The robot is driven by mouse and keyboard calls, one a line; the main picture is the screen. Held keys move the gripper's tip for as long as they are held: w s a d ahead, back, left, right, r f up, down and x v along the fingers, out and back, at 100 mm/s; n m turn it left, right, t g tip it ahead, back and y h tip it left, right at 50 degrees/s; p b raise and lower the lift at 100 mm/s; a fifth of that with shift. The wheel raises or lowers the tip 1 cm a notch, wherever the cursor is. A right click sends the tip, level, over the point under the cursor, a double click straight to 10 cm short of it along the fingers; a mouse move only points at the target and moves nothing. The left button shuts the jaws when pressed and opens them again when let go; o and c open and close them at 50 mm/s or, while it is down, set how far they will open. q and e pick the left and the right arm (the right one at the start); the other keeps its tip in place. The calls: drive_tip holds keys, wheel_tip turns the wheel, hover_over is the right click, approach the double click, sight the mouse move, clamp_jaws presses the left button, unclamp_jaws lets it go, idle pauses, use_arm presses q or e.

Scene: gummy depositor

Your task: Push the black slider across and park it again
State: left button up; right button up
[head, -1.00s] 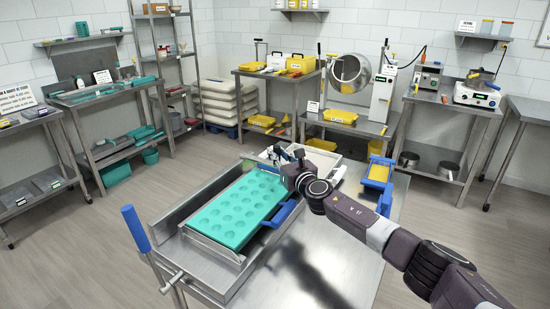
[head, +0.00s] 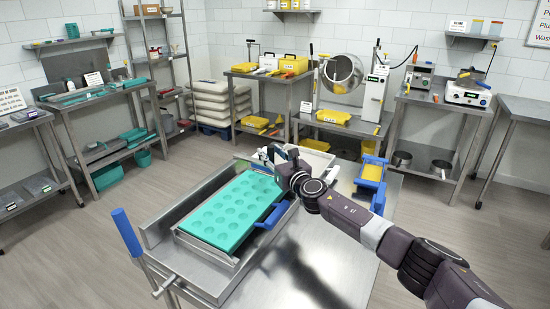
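I cannot make out the black slider; it may be hidden by my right gripper or too small to tell. My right gripper (head: 272,158) is over the back end of the steel depositor table (head: 320,235), its arm reaching in from the right. It is small and dark, seen from behind, so I cannot tell whether its fingers are open or touch anything. In front of it lies a teal mould with round cavities (head: 232,210) in a steel bed, with a blue handle part (head: 272,215) at its right side. My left gripper is not in view.
A blue lever handle (head: 129,232) rises at the table's front left. A blue-framed yellow part (head: 372,172) stands at the back right. A pale tray (head: 315,144) lies behind my gripper. The table's front right is clear. Loaded benches stand along the walls.

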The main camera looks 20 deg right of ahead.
drive_tip(key=s, duration=1.2)
drive_tip(key=shift+d, duration=0.45)
drive_tip(key=shift+a, duration=0.1)
